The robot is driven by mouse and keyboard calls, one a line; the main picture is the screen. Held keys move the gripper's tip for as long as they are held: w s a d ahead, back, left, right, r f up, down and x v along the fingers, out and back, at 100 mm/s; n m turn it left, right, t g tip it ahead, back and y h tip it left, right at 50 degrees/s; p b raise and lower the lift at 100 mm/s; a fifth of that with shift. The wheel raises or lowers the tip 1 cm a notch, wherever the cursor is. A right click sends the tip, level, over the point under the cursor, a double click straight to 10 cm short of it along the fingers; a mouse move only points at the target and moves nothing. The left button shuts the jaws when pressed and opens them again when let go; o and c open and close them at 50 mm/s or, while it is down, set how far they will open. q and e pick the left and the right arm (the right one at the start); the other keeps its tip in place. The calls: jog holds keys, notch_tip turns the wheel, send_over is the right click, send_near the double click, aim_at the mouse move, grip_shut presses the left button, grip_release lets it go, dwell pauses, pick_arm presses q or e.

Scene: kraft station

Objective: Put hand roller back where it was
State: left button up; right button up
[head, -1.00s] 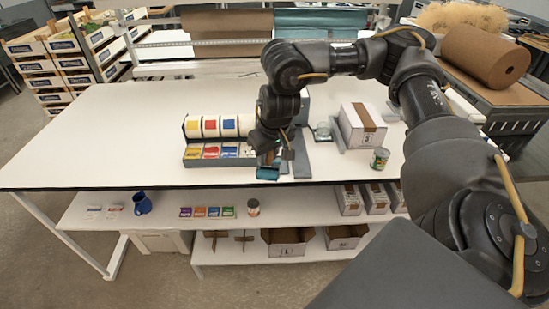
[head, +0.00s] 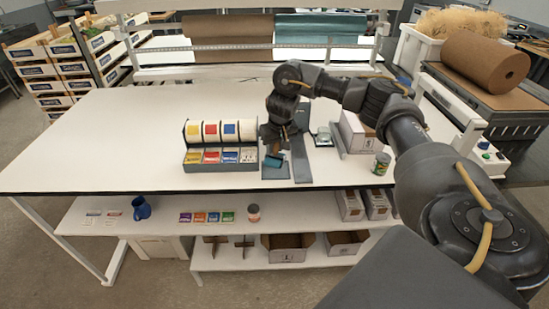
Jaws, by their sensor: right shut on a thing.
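The hand roller (head: 273,161) shows as a small teal cylinder below my right gripper (head: 274,149). My right gripper points down and is shut on the roller; its handle is mostly hidden by the fingers. The roller is over a grey flat plate (head: 275,173) near the front edge of the table, just right of the label dispenser (head: 219,166). I cannot tell whether the roller touches the plate. My left gripper is not in view.
The white table (head: 110,150) is clear on its left. A lower shelf (head: 300,215) holds cards, a blue mug (head: 141,208) and cartons.

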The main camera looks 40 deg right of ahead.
aim_at(275, 155)
jog(key=shift+w+d+f, duration=0.3)
jog(key=shift+f, duration=0.1)
jog(key=x, duration=0.2)
jog(key=b+x, duration=0.1)
jog(key=shift+s+f, duration=0.1)
jog(key=shift+s, duration=0.2)
jog(key=shift+w+f, duration=0.1)
jog(key=shift+f, duration=0.2)
jog(key=o, duration=0.9)
jog(key=shift+f, duration=0.1)
jog(key=shift+c, duration=0.2)
